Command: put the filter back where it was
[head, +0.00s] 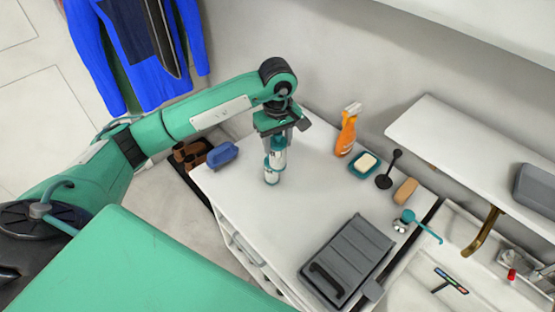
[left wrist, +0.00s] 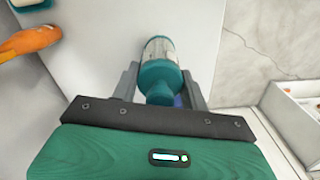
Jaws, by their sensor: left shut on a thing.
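The filter (head: 272,172) is an upright teal and white cylinder at the left part of the white counter. My left gripper (head: 280,138) points down from above and is shut on its upper part. In the left wrist view the filter (left wrist: 160,58) sits between the two grey fingers of my left gripper (left wrist: 161,88). I cannot tell whether its base touches the counter. My right gripper is not in view.
A shelf (head: 470,140) overhangs on the right.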

